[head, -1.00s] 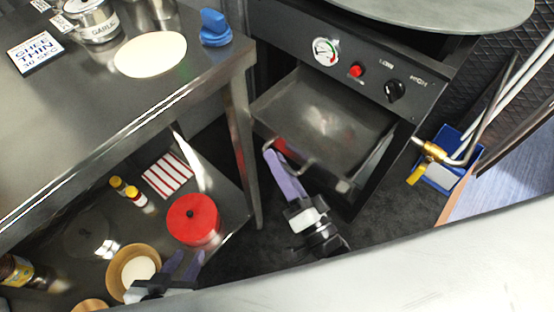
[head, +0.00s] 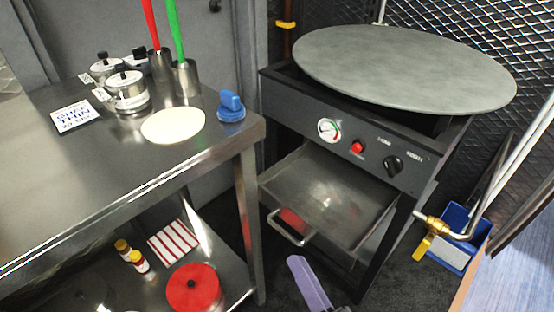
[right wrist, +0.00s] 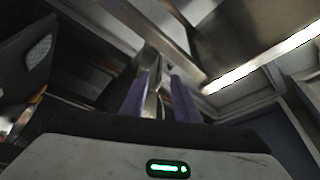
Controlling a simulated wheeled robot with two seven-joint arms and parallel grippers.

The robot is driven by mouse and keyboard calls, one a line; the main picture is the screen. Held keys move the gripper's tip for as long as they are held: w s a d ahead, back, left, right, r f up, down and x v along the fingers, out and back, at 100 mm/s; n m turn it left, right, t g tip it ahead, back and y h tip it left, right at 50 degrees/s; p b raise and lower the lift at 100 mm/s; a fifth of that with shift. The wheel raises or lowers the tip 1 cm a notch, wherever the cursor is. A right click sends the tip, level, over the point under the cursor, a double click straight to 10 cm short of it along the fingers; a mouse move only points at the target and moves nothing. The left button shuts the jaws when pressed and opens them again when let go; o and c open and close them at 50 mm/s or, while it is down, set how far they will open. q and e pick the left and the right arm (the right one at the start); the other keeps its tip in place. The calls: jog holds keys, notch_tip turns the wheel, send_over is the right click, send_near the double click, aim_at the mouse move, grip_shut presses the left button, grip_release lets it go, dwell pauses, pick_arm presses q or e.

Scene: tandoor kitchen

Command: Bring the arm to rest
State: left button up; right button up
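My right gripper (head: 310,284) shows at the bottom of the head view as a purple finger, below and apart from the handle (head: 290,228) of the pulled-out drawer. In the right wrist view, its two purple fingers (right wrist: 161,97) stand apart. I see nothing held between them; a metal strip appears behind. My left gripper is out of view.
The drawer (head: 325,190) stands open under the black stove (head: 375,150) with its round griddle (head: 405,68). The steel table (head: 85,170) is at left, with a red pot (head: 194,288) on its lower shelf. A blue bin (head: 455,240) stands right.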

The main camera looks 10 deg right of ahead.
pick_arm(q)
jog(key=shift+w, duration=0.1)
